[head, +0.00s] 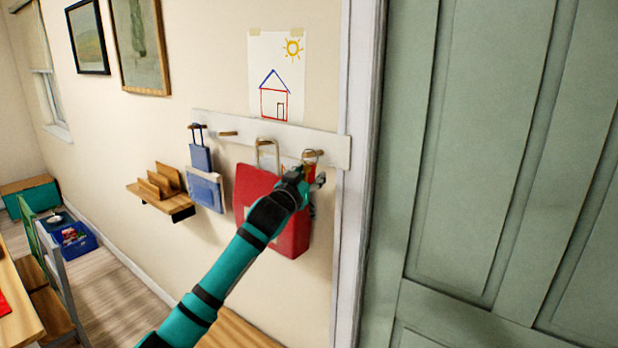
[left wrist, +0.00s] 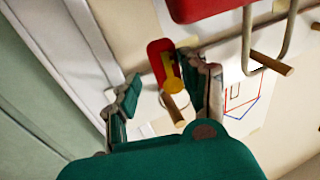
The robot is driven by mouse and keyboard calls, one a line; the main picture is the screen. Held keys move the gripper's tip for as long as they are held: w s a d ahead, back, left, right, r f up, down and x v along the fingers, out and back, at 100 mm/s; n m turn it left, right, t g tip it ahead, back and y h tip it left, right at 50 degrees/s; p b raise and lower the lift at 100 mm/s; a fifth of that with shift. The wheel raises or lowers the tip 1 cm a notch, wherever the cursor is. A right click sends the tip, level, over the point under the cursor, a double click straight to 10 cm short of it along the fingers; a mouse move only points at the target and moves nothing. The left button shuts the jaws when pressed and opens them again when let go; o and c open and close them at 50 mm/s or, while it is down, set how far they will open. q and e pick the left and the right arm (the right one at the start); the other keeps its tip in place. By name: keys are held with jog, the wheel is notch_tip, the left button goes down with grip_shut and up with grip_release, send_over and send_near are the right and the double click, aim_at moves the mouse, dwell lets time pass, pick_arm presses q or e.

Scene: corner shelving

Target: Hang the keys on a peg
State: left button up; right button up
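The keys, a yellow key (left wrist: 172,72) with a red tag (left wrist: 156,52), hang at the rightmost peg (left wrist: 174,108) in the left wrist view. Their pale ring appears to be around that peg. In the head view the ring (head: 312,154) shows at the peg, and the rest is mostly hidden by my gripper. My left gripper (head: 312,176) is at the right end of the white peg rail (head: 262,131). In the left wrist view its fingers (left wrist: 172,78) are apart, one on each side of the keys. The right finger is close to the key; contact is unclear. My right gripper is out of view.
A red bag (head: 252,186) hangs just left of the keys, partly behind my arm. A blue item (head: 203,190) hangs at the left peg; another peg (head: 228,133) is bare. A green door (head: 500,150) and white frame stand close on the right.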

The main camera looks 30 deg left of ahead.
pick_arm(q)
jog(key=shift+o, duration=0.7)
